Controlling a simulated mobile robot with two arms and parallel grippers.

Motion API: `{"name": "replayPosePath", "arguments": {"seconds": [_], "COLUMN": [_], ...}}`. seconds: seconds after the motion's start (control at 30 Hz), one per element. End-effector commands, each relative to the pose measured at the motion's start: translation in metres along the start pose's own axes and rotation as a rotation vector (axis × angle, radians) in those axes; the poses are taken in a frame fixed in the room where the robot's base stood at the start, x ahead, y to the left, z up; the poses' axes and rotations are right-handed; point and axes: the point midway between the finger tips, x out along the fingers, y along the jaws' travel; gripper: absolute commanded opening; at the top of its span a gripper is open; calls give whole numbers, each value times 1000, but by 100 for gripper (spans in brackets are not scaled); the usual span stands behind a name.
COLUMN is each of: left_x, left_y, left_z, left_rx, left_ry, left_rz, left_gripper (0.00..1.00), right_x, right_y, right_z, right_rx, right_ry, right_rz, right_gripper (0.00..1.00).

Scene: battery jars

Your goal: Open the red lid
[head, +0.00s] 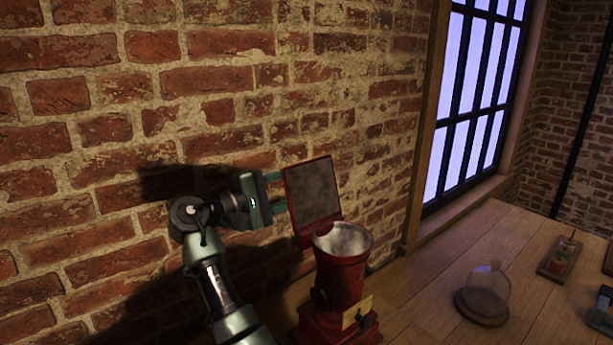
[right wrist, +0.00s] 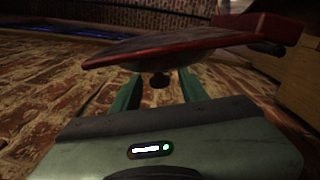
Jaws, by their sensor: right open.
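The red lid (head: 313,190) is a square panel with a red rim and a dark grey inner face. It stands raised, nearly upright, behind the round pale mouth of the red jar-like device (head: 340,275). My right gripper (head: 278,191) is open at the lid's left edge, its two green fingers apart, one above the other. In the right wrist view the lid (right wrist: 185,43) lies across the top of the fingers (right wrist: 158,88), very close. I cannot tell whether they touch. My left gripper is not in view.
A brick wall (head: 110,110) rises close behind the lid and gripper. A glass dome on a round base (head: 482,306) and a small board with colored pieces (head: 560,258) stand to the right on the wooden table (head: 437,285). The tabletop between device and dome is clear.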

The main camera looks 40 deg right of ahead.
Motion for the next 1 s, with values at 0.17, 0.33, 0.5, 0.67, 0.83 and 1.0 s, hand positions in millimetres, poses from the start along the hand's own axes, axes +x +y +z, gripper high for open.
{"name": "replayPosePath", "arguments": {"seconds": [0.17,0.33,0.5,0.67,0.83,1.0], "left_x": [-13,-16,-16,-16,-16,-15], "left_y": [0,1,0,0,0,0], "left_z": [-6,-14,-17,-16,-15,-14], "left_rx": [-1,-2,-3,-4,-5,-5], "left_ry": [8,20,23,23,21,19], "left_rz": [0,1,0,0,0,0], "left_gripper": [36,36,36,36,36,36], "right_x": [27,39,40,40,40,40], "right_y": [2,1,0,0,0,0], "right_z": [1,0,0,0,0,0], "right_rx": [-1,1,2,2,2,2], "right_ry": [-1,1,2,2,2,2], "right_rz": [0,0,-1,-1,-1,-2], "right_gripper": [44,44,44,27,0,0]}}
